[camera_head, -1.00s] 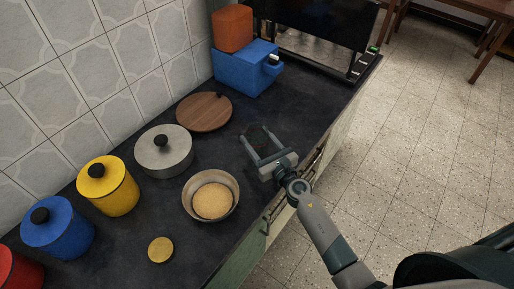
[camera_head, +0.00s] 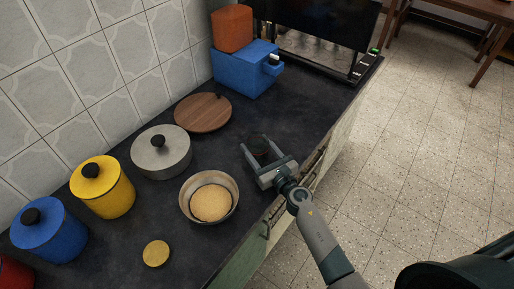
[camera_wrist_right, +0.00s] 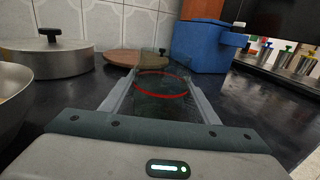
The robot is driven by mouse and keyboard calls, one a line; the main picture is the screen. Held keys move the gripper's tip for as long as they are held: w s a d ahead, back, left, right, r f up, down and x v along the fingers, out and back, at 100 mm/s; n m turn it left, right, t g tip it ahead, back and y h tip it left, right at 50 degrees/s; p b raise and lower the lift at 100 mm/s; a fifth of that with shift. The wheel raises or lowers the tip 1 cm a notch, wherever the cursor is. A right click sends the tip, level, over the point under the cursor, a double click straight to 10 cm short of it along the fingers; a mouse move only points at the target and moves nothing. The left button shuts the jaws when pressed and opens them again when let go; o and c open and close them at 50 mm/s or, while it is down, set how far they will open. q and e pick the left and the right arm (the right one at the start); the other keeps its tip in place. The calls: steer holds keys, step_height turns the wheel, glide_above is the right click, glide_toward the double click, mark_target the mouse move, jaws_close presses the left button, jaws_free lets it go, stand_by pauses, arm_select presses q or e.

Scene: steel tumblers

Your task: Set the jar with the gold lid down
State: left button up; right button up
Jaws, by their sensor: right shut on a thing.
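My right gripper (camera_head: 258,148) is over the dark counter (camera_head: 215,250), right of the pan. Its fingers are closed on a see-through glass (camera_wrist_right: 160,97) with a red ring, which stands upright between them in the right wrist view. In the head view the glass shows only as a dark round shape. I cannot tell whether its base touches the counter. I see no gold lid on it. A small round gold lid (camera_head: 156,253) lies on the counter at the front left; I cannot tell whether anything is under it. My left gripper is not in view.
A pan with tan contents (camera_head: 186,205) stands left of my gripper. A steel lidded pot (camera_head: 165,168), a yellow canister (camera_head: 112,198), a blue canister (camera_head: 58,240), a wooden board (camera_head: 203,113) and a blue box (camera_head: 243,75) line the back. The counter's front edge is close on the right.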

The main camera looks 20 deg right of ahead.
steer(key=shift+f, duration=0.15)
steer(key=o, duration=1.3)
steer(key=shift+o, duration=0.2)
steer(key=shift+r, duration=0.2)
steer(key=shift+s+f, duration=0.15)
steer(key=shift+s, duration=0.1)
steer(key=b+v, duration=0.1)
steer(key=v, duration=1)
steer(key=shift+s+d+b, duration=0.2)
steer(key=shift+s+b, duration=0.05)
steer(key=shift+b, duration=0.1)
